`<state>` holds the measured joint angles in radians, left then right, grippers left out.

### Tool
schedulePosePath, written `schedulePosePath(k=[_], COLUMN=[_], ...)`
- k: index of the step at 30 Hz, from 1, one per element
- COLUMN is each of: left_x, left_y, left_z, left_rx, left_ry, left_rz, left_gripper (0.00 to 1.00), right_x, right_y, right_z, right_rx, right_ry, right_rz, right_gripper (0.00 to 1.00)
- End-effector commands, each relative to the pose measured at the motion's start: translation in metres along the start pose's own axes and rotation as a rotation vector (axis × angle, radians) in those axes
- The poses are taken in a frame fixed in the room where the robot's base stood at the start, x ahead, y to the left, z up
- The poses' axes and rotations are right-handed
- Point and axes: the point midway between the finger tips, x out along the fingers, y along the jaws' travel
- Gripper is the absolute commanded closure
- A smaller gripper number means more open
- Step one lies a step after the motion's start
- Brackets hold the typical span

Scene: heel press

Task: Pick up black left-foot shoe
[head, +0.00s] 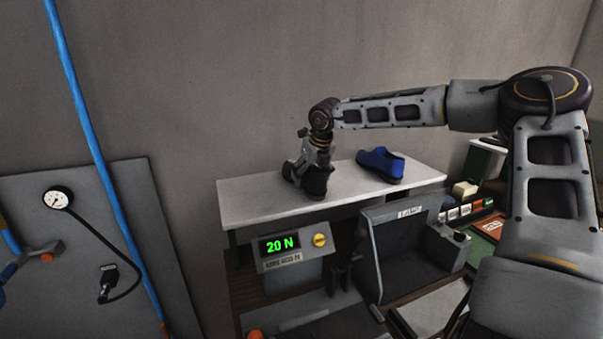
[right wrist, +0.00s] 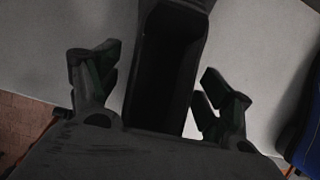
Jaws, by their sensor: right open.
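A black shoe (head: 315,184) stands on the white shelf in the head view, partly hidden by my right gripper (head: 309,163). The gripper is directly above the shoe, pointing down. In the right wrist view the shoe's dark opening (right wrist: 163,78) lies between the two spread fingers of my right gripper (right wrist: 155,84). The fingers are open, with a visible gap on each side of the shoe. Whether this is a left-foot shoe cannot be told. My left gripper is not in view.
A blue shoe (head: 381,164) stands to the right on the white shelf (head: 250,201); it also shows at the right wrist view's edge (right wrist: 304,135). Below are a box with a green "20 N" display (head: 280,244) and a grey machine (head: 412,248).

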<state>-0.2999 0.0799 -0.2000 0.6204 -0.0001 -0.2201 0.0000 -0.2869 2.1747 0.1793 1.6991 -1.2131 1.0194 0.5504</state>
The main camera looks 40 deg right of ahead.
Motion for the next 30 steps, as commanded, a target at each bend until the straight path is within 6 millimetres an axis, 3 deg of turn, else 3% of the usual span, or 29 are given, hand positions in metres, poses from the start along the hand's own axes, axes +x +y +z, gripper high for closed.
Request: schedulePosePath(k=[20,30], left_x=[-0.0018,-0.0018], left_y=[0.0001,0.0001], left_z=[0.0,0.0], left_rx=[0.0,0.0], left_ry=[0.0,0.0], left_rz=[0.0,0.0], left_gripper=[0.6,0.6], right_x=[0.008,0.008], right_y=[0.0,0.0], right_z=[-0.0002,-0.0003], right_rx=[0.0,0.0], right_ry=[-0.001,0.0], right_rz=[0.0,0.0], right_gripper=[0.22,0.66])
